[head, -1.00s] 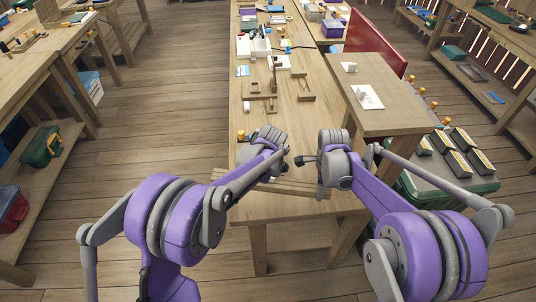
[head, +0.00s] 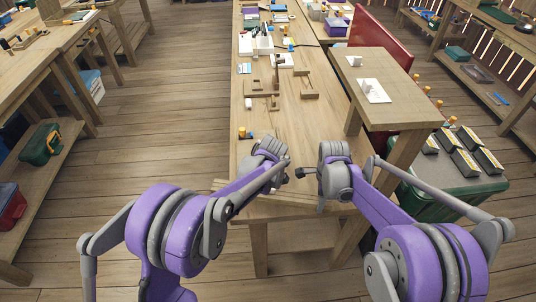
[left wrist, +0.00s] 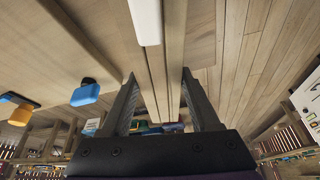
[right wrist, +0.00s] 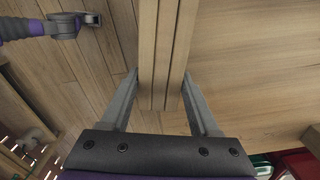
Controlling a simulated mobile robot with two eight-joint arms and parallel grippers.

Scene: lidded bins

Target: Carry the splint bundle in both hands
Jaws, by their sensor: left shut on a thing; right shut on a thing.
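The splint bundle is a set of long, pale wooden strips lying side by side. In the head view the splint bundle (head: 288,203) is partly hidden behind my wrists, near the front end of the long workbench. My left gripper (left wrist: 155,90) is shut on it, with the strips running between its fingers. My right gripper (right wrist: 160,85) is also shut on the splint bundle (right wrist: 166,50), which lies between its two fingers. In the head view my left gripper (head: 268,165) and right gripper (head: 325,185) are side by side, their fingertips hidden.
The long workbench (head: 290,110) carries brown wooden pieces (head: 262,93) and an orange-capped item (head: 244,133). The floor at left is clear.

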